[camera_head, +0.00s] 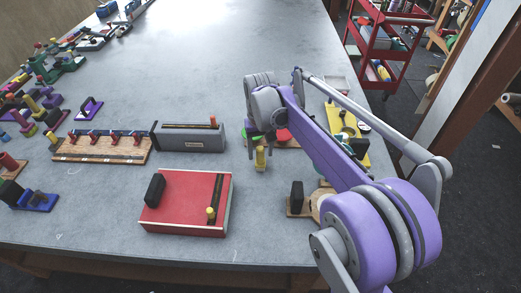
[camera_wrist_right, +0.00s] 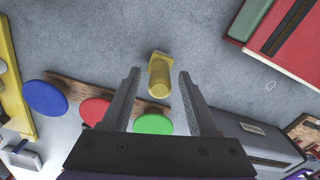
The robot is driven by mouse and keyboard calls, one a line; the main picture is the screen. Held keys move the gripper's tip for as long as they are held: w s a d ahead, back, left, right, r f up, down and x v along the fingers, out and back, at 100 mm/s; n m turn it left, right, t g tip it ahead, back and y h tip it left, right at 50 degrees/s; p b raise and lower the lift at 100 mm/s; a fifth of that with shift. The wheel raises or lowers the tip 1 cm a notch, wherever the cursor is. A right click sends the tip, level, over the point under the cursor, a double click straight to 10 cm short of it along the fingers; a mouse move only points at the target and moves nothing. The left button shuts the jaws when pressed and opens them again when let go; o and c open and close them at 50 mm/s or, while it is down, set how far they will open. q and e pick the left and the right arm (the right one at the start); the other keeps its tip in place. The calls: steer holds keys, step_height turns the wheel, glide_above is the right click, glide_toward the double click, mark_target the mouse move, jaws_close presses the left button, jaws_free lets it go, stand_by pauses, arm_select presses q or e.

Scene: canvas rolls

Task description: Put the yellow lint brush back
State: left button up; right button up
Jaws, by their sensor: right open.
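A small yellow piece, which looks like the lint brush (camera_head: 260,158), is on the grey table below my right gripper (camera_head: 262,136). In the right wrist view the yellow piece (camera_wrist_right: 160,76) shows a round end and a flat plate-like end. It lies between the tips of my right gripper (camera_wrist_right: 160,88), which is open, with a gap on both sides. I cannot tell how far the fingertips are above it. My left gripper is not in view.
A wooden strip with a blue disc (camera_wrist_right: 45,98), a red disc (camera_wrist_right: 95,110) and a green disc (camera_wrist_right: 153,124) lies beside it. A red slotted box (camera_head: 185,190), a grey slotted box (camera_head: 180,138) and a yellow board (camera_head: 336,120) are near. The table's middle is clear.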

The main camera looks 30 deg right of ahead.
steer(key=shift+r, duration=0.2)
step_height(320, 180, up, 12)
steer(key=p, duration=0.1)
steer(key=s+a+f+n+t, duration=0.1)
steer(key=s+a+f, duration=0.2)
steer(key=s+f, duration=0.2)
steer(key=s+a+f+n+t, duration=0.1)
steer(key=s+a+f, duration=0.3)
steer(key=s, duration=0.5)
steer(key=s+a+f+n+t, duration=0.1)
steer(key=s+a+f+t, duration=0.2)
steer(key=s+f, duration=0.4)
steer(key=shift+s+a+f, duration=0.15)
steer(key=shift+f, duration=0.6)
